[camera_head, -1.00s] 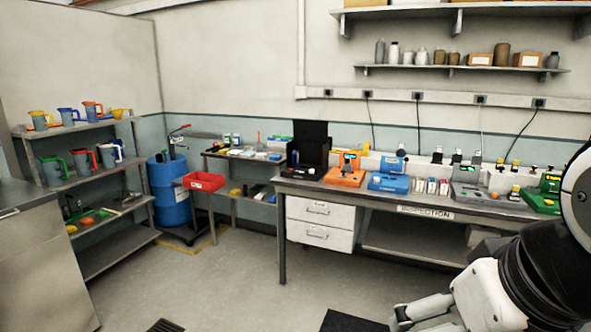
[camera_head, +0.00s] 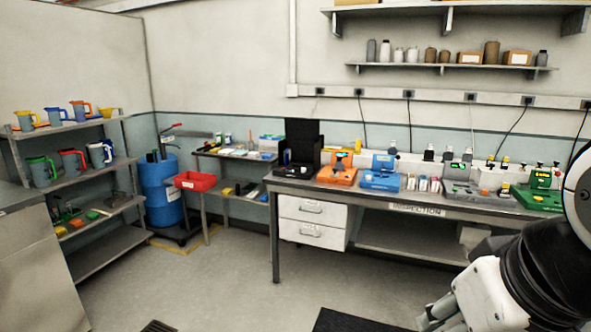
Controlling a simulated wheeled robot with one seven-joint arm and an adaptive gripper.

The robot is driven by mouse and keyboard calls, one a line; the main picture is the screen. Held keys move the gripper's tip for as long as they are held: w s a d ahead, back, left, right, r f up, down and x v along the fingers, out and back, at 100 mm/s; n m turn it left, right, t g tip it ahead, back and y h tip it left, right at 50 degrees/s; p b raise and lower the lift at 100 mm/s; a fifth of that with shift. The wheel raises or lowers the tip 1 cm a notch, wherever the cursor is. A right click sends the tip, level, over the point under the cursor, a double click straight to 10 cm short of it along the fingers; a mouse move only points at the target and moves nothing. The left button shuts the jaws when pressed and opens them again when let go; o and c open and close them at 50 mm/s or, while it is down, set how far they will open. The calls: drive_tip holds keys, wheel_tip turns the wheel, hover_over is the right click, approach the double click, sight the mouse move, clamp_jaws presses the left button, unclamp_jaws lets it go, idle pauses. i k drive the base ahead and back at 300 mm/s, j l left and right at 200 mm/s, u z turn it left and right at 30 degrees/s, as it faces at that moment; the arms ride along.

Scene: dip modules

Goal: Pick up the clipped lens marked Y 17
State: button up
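I cannot make out a clipped lens or a Y 17 mark; any small parts on the inspection bench (camera_head: 300,184) are too small to read. On the bench stand an orange device (camera_head: 337,176), a blue device (camera_head: 380,180), a grey device (camera_head: 462,190) and a green device (camera_head: 539,197). Small white and red items (camera_head: 423,185) stand between the blue and grey devices. A black open box (camera_head: 301,149) is at the bench's left end. My arm shows at the lower right, in front of the bench. Its fingertips are not clearly visible.
A red bin (camera_head: 195,181) and a blue drum (camera_head: 161,190) stand left of the bench, near a small side table (camera_head: 237,157). Shelves with coloured jugs (camera_head: 72,160) are at the far left. The floor (camera_head: 220,280) in front is largely clear, with a dark mat (camera_head: 350,321).

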sight(339, 165)
drive_tip(key=i+u, duration=0.1)
drive_tip(key=i, duration=3.1)
drive_tip(key=i+j+z, duration=0.15)
drive_tip(key=i, duration=0.45)
drive_tip(key=i+j+z, duration=0.2)
drive_tip(key=i, duration=0.45)
drive_tip(key=l, duration=0.1)
